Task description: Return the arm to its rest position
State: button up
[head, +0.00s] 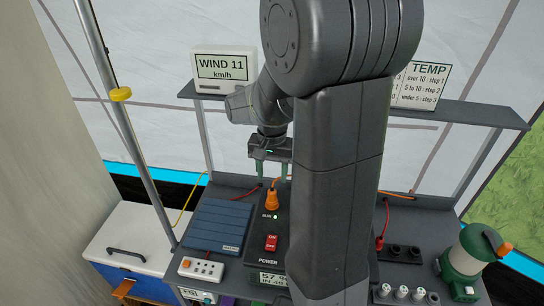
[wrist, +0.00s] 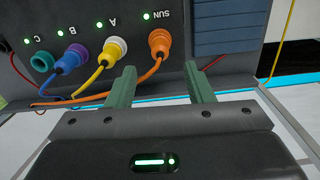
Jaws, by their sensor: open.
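My arm (head: 335,190) rises through the middle of the head view and hides much of the bench behind it. My gripper (head: 270,171) hangs above the power box (head: 258,250), fingers pointing down. It is open, with nothing between its green fingers, which also show in the wrist view (wrist: 160,78). The orange plug (head: 272,199) is in the socket marked SUN and stands apart from the fingers. In the wrist view, a yellow plug (wrist: 112,52) is at A and a blue plug (wrist: 72,58) at B. The teal socket (wrist: 42,61) at C looks empty.
A blue panel (head: 217,227) lies left of the power box. A metal pole (head: 125,125) stands at the left. A shelf (head: 465,114) behind my arm carries a WIND display (head: 224,69) and a TEMP sign (head: 421,84). A green-white lantern (head: 466,258) stands at the right.

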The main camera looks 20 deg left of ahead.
aim_at(272, 187)
notch_tip(272, 187, up, 6)
jog(key=shift+f, duration=0.1)
dwell(0.4)
notch_tip(272, 187, down, 14)
jog(key=shift+r, duration=0.15)
jog(key=shift+r+p, duration=0.3)
dwell(0.5)
notch_tip(272, 187, up, 14)
notch_tip(272, 187, down, 14)
jog(key=shift+f, duration=0.2)
notch_tip(272, 187, up, 6)
jog(key=p, duration=0.4)
jog(key=shift+f, duration=0.15)
jog(key=shift+r+p, duration=0.65)
jog(key=shift+r, duration=0.1)
